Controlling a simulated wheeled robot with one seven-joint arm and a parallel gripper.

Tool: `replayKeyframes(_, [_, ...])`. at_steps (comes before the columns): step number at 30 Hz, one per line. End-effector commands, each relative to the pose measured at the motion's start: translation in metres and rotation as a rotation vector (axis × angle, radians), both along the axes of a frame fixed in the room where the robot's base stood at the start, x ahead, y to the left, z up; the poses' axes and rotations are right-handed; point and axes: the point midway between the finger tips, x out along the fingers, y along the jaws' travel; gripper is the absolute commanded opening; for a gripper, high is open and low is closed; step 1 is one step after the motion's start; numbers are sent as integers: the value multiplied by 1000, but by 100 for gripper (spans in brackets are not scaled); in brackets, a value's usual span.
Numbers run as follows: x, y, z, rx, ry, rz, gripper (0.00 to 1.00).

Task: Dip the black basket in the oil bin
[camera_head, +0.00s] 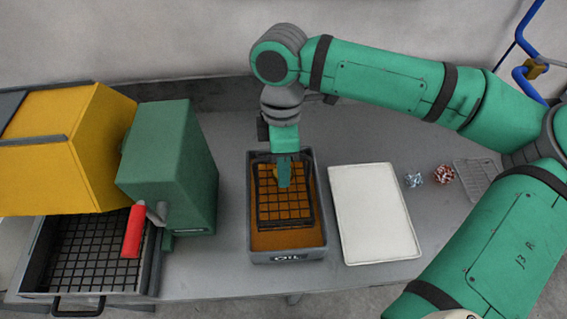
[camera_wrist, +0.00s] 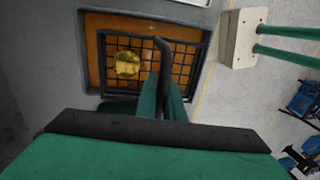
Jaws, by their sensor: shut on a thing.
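The black basket (camera_head: 297,213) is a wire grid basket. It is inside the rim of the grey oil bin (camera_head: 288,256), which is labelled OIL and holds brown-orange oil (camera_head: 290,239). My gripper (camera_head: 285,172) is above the far part of the basket, pointing down, shut on the basket's handle. In the wrist view the gripper fingers (camera_wrist: 164,100) close on the dark handle (camera_wrist: 164,60), and a yellowish lump (camera_wrist: 127,64) lies in the basket (camera_wrist: 185,62). I cannot tell how deep the basket sits in the oil.
A white tray (camera_head: 375,212) lies right of the bin, with small blue-white (camera_head: 413,180) and red (camera_head: 443,174) coils beyond it. A green and yellow machine (camera_head: 170,165) with a red handle (camera_head: 133,232) stands left. A grey grid tray (camera_head: 475,175) is at the right.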

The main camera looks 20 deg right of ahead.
Motion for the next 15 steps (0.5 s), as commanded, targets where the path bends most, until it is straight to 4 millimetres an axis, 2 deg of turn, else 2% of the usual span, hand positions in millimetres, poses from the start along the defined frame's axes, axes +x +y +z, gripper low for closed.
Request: replayKeyframes(15, [-1, 0, -36, 1, 1, 0, 0])
